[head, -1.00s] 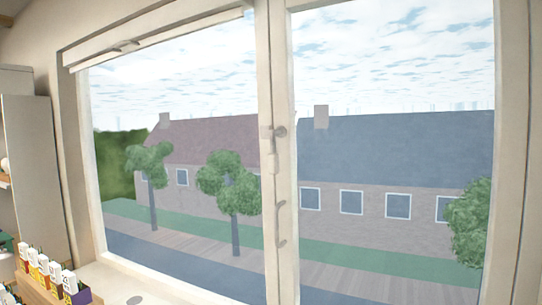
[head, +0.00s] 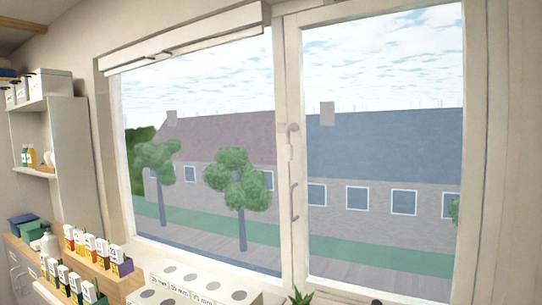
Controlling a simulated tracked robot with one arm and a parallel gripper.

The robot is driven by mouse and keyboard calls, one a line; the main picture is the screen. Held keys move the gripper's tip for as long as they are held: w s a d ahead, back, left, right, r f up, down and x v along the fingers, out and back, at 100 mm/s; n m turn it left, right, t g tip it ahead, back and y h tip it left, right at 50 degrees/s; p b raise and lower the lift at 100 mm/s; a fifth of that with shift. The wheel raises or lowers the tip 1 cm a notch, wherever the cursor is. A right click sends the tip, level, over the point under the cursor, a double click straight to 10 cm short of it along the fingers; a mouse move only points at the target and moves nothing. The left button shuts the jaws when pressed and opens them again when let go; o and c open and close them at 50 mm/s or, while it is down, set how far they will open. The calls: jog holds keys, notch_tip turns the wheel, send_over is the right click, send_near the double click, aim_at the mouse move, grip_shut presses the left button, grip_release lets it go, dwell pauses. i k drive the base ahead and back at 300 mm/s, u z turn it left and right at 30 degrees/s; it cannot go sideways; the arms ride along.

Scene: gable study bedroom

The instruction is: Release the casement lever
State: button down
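The casement window (head: 472,150) fills the right half of the head view and looks closed in its frame. Its lever (head: 291,140) is a small pale fitting on the upright between the two panes, with a round boss at the top and a short arm hanging down. A curved pull handle (head: 295,202) sits below it on the same upright. Nothing touches either fitting. My gripper is not in view.
A sill-level surface holds a white box with round holes (head: 205,284), a wooden rack of small cartons (head: 92,252) and a green plant tip (head: 300,297). Shelves (head: 45,135) with boxes stand at the left.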

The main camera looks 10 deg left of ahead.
aim_at(294, 127)
jog(key=k, duration=0.75)
jog(key=u, duration=0.5)
jog(key=i, duration=2.25)
jog(key=z, duration=0.5)
